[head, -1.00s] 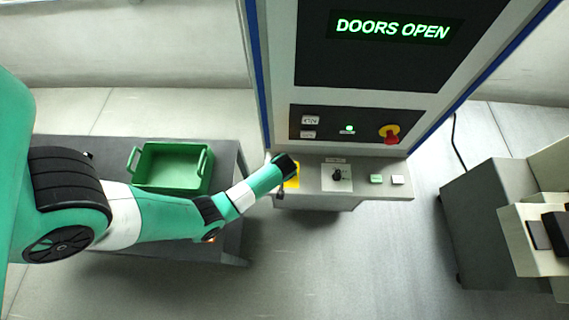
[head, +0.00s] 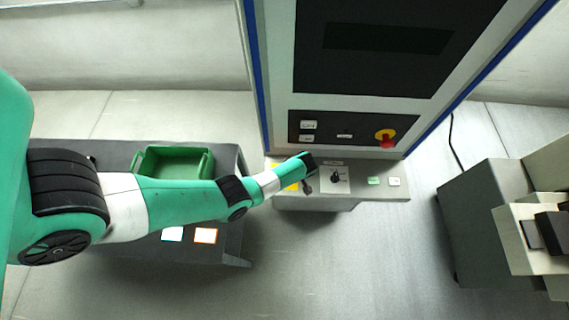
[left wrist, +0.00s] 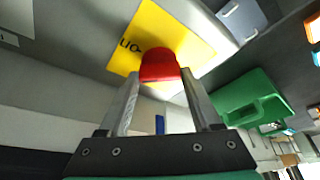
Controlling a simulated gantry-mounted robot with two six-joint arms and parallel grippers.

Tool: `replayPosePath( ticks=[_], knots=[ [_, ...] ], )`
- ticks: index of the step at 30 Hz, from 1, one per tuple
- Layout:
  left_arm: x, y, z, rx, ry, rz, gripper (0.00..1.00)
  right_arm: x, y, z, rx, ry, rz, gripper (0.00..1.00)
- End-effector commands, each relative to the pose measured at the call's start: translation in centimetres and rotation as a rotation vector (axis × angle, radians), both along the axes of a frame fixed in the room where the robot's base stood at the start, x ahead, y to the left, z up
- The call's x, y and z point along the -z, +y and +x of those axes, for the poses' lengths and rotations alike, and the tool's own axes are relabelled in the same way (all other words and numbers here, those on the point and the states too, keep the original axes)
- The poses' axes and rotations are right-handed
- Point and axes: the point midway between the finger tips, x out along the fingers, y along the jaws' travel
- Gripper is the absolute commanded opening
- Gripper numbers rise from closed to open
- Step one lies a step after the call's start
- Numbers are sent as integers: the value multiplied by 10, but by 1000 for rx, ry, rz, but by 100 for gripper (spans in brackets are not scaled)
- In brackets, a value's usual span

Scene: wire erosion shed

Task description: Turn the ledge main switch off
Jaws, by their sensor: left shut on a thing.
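The ledge main switch is a red knob (left wrist: 158,66) on a yellow plate (left wrist: 190,38) with black lettering, seen in the left wrist view. My left gripper (left wrist: 160,80) is shut on the red knob, one finger on each side. In the head view my left gripper (head: 307,186) is at the left part of the ledge, and a bit of the yellow plate (head: 291,187) shows beside it. The knob itself is hidden there by my wrist. My right gripper is not in view.
On the ledge to the right are a black rotary knob (head: 336,177), a green button (head: 373,181) and a white button (head: 394,182). Above are a red emergency stop (head: 386,138) and a dark display (head: 388,38). A green crate (head: 176,151) stands on the left table.

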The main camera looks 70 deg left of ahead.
Motion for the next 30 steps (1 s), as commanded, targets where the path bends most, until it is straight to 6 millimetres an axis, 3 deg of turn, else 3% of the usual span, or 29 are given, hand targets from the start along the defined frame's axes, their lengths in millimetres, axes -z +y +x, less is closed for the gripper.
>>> replayPosePath(
  ticks=[18,30],
  knots=[
    [2,2,3,-550,-1,0,9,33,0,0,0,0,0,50],
    [1,3,4,-718,-2,-1,9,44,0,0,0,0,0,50]
  ],
)
